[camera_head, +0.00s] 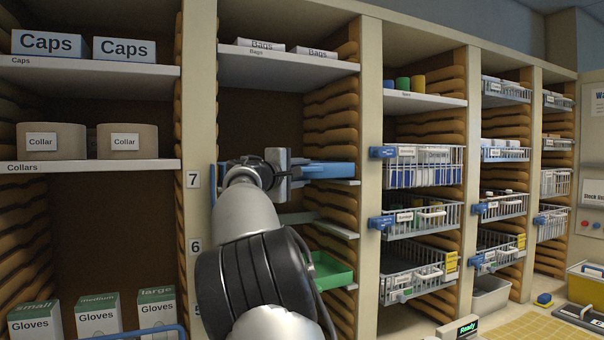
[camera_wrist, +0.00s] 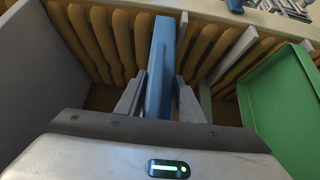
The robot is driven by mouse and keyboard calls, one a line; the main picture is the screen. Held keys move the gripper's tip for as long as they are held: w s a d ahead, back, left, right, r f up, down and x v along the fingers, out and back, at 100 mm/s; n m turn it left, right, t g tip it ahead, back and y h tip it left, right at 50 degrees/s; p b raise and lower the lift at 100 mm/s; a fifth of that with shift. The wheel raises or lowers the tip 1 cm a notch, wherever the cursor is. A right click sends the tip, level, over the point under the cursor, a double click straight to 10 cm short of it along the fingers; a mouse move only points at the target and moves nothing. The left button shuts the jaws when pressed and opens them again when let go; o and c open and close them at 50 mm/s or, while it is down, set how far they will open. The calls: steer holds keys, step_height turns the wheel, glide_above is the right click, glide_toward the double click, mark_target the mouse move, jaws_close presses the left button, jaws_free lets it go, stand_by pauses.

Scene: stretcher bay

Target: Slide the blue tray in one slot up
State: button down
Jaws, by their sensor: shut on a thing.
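The blue tray (camera_head: 326,170) is in the second bay from the left, its right part showing just above a thin grey ledge, near the label 7. My gripper (camera_head: 284,172) is shut on the tray's near edge. In the wrist view the blue tray (camera_wrist: 159,75) stands edge-on between the two grey fingers of my gripper (camera_wrist: 160,100). My arm hides the tray's left part in the head view, so I cannot tell how it sits on the left runners.
Wooden runners (camera_head: 332,125) line the bay. A grey shelf (camera_head: 285,62) with Bags boxes is above; a grey tray (camera_head: 318,217) and a green tray (camera_head: 330,270) are below. Wire baskets (camera_head: 425,165) fill the bay to the right. Space above the blue tray looks empty.

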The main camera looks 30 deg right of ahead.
steer(key=shift+f+b, duration=0.35)
steer(key=shift+b, duration=0.05)
stand_by(0.4)
steer(key=c, duration=1.1)
jaws_free()
steer(key=shift+f, duration=0.15)
steer(key=b+v, duration=0.6)
steer(key=v, duration=1.1)
steer(key=shift+s+a, duration=0.15)
steer(key=shift+a, duration=0.05)
